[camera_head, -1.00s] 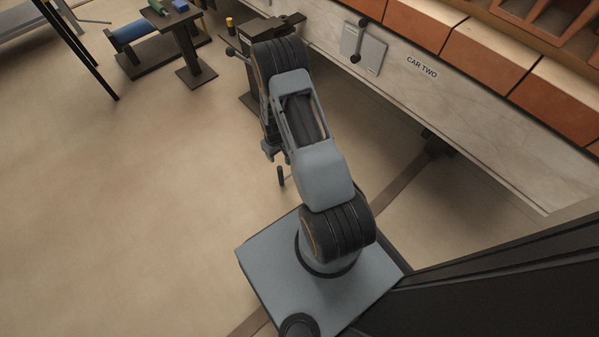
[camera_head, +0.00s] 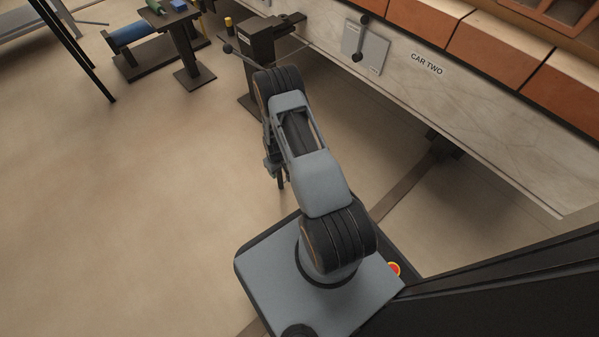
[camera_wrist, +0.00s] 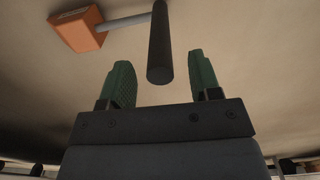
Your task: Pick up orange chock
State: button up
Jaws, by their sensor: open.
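An orange block (camera_wrist: 78,29), which looks like the chock, shows at the upper left of the wrist view. A grey rod (camera_wrist: 124,23) extends from its right side. My gripper (camera_wrist: 160,60) is open, with its two green-padded fingers apart and the block beyond the left finger, not between them. In the head view I do not see the chock, and my arm hides most of my gripper.
A wall-like side marked CAR TWO (camera_head: 426,63) runs along the right, with orange bricks (camera_head: 487,51) above it. A dark stand with a lever (camera_head: 262,45) stands beyond my arm. A bench with a blue roll (camera_head: 130,33) is at the upper left. The floor (camera_head: 130,200) at left is clear.

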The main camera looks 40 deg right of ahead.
notch_tip(320, 180, down, 3)
jog(key=shift+r+b, duration=0.15)
jog(key=shift+b, duration=0.25)
jog(key=shift+r, duration=0.1)
grip_shut()
dwell(0.3)
